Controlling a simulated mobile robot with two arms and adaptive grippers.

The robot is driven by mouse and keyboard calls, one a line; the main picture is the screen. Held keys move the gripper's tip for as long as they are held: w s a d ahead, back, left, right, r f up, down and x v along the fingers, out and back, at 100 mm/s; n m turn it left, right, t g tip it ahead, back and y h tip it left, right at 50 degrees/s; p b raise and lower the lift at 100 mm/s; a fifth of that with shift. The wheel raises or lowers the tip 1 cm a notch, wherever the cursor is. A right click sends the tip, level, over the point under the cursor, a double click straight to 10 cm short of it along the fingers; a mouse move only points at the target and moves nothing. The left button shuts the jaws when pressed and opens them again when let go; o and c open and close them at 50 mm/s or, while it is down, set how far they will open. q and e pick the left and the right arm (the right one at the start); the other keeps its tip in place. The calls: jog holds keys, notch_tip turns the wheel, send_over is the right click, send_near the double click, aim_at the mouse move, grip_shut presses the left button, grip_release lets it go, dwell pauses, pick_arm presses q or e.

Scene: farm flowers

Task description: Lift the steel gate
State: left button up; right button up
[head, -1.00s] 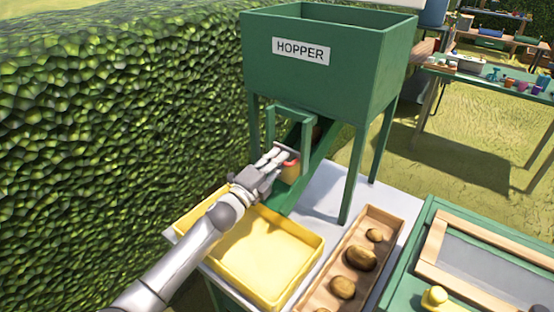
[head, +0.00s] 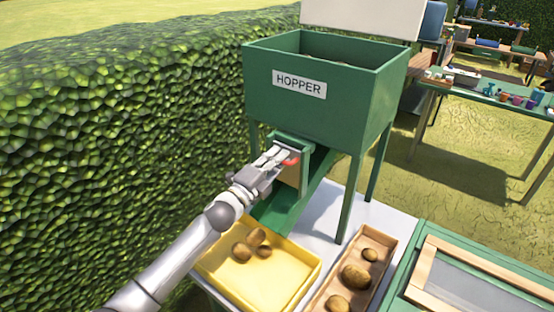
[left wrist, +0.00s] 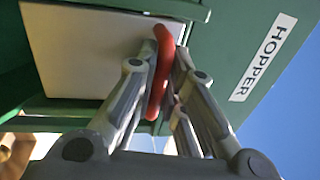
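The steel gate (head: 291,173) is a pale plate raised in the green frame at the front of the hopper (head: 318,100), above the sloping chute (head: 285,207). In the left wrist view the gate (left wrist: 85,50) fills the upper left. Its red handle (left wrist: 160,72) passes between the fingers of my left gripper (left wrist: 165,60). My left gripper (head: 282,158) is shut on this handle, and its fingers partly hide the gate in the head view. Several potatoes (head: 252,243) lie in the yellow tray (head: 285,284) below the chute. My right gripper is not in view.
A wooden tray (head: 387,248) with several potatoes stands right of the yellow tray. A green-framed box (head: 415,265) stands further right. A tall hedge (head: 120,130) lies close on the left. A table with pots (head: 500,102) stands at the back right.

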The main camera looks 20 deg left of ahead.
pick_arm(q)
jog(key=o, duration=0.3)
jog(key=shift+o, duration=0.2)
jog(key=shift+s+a+f, duration=0.1)
jog(key=shift+s+f, duration=0.05)
jog(key=shift+s, duration=0.05)
jog(key=v, duration=1.1)
jog(key=shift+s, duration=0.3)
jog(key=shift+a, duration=0.1)
